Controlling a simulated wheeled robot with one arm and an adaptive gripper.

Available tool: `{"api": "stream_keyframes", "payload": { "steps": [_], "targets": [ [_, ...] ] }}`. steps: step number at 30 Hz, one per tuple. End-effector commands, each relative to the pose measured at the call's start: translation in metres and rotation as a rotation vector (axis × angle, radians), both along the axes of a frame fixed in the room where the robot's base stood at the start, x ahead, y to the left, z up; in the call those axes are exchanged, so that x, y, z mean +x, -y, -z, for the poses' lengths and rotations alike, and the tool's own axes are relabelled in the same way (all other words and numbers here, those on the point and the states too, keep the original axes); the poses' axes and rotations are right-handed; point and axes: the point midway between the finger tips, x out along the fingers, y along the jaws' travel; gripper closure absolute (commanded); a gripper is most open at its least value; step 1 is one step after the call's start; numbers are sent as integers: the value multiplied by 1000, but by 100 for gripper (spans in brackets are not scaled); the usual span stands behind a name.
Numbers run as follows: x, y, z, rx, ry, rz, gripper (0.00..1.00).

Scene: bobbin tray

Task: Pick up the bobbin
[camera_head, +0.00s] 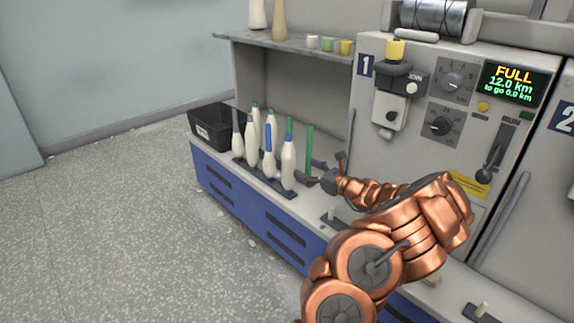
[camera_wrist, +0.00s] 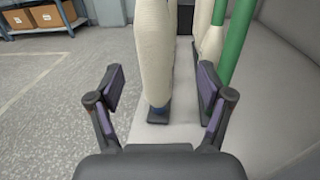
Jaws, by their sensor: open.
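Several cream bobbins stand upright on a dark tray (camera_head: 262,178) on the bench. The nearest full bobbin (camera_head: 289,166) has a blue top and stands at the tray's right end. My gripper (camera_head: 313,172) is open and empty, just to the right of that bobbin. In the wrist view the bobbin (camera_wrist: 154,50) rises ahead between the open fingers (camera_wrist: 160,95), beyond their tips, with its blue lower end on the dark base. An empty green tube (camera_head: 309,150) stands behind my gripper, and it also shows at right in the wrist view (camera_wrist: 238,45).
A black bin (camera_head: 208,135) sits at the bench's left end. A shelf (camera_head: 290,42) with bobbins and small cups hangs above. The machine panel (camera_head: 440,100) reads FULL, 12.0 km, and stands to the right. Open floor lies to the left.

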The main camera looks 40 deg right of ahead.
Motion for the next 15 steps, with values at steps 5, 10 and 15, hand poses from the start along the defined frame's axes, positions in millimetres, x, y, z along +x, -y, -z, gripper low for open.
{"api": "stream_keyframes", "payload": {
  "steps": [5, 10, 15],
  "targets": [
    [20, -6, 2, -2, 1, -8, 21],
    [32, -9, 4, -3, 0, -10, 21],
    [50, -12, 5, -3, 0, -9, 21]
  ]
}}
